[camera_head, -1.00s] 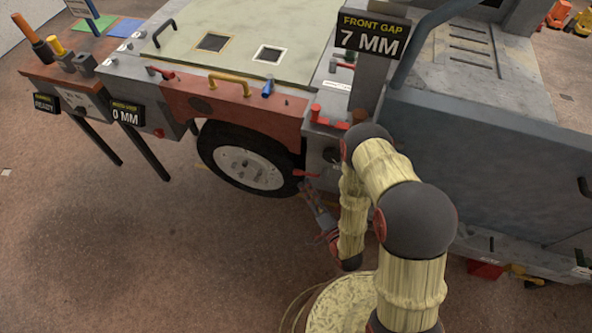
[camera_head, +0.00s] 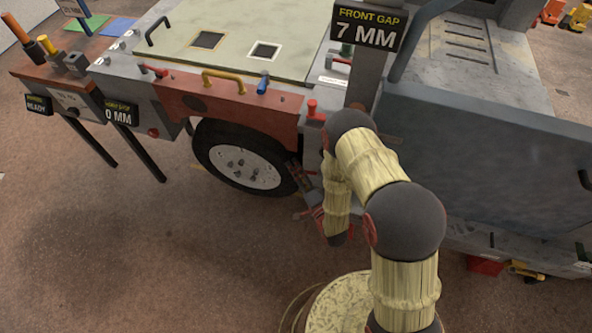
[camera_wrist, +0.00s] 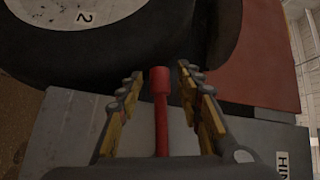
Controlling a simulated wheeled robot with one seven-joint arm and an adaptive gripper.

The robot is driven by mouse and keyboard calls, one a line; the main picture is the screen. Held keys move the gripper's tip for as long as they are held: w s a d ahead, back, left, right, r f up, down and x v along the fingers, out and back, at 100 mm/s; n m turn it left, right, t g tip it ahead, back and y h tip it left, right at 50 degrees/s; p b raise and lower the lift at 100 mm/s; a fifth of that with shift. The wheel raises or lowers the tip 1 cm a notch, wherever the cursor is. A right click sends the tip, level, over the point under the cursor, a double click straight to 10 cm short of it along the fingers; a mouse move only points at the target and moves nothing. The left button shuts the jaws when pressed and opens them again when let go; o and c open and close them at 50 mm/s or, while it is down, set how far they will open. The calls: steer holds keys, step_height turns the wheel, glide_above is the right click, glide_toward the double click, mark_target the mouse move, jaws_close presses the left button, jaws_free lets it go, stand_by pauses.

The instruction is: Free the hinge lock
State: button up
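My gripper (camera_wrist: 161,82) is open, with one finger on each side of a red handle (camera_wrist: 160,110) in the wrist view. A gap shows on both sides of the handle, so the fingers look apart from it. The handle has a thicker end and a thin stem. A white label (camera_wrist: 283,165), partly cut off, reads "HIN" beside it. In the head view my gripper (camera_head: 300,178) is beside the front wheel, below the red panel. The red handle by the wheel is hidden there behind my gripper and arm.
The dark tyre (camera_wrist: 100,62) lies close to the fingertips in the wrist view. In the head view a sign (camera_head: 366,28) reads "FRONT GAP 7 MM". Another red handle (camera_head: 313,110) stands above my arm. The floor (camera_head: 130,250) at left is clear.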

steer(key=shift+c, duration=0.8)
steer(key=c, duration=0.8)
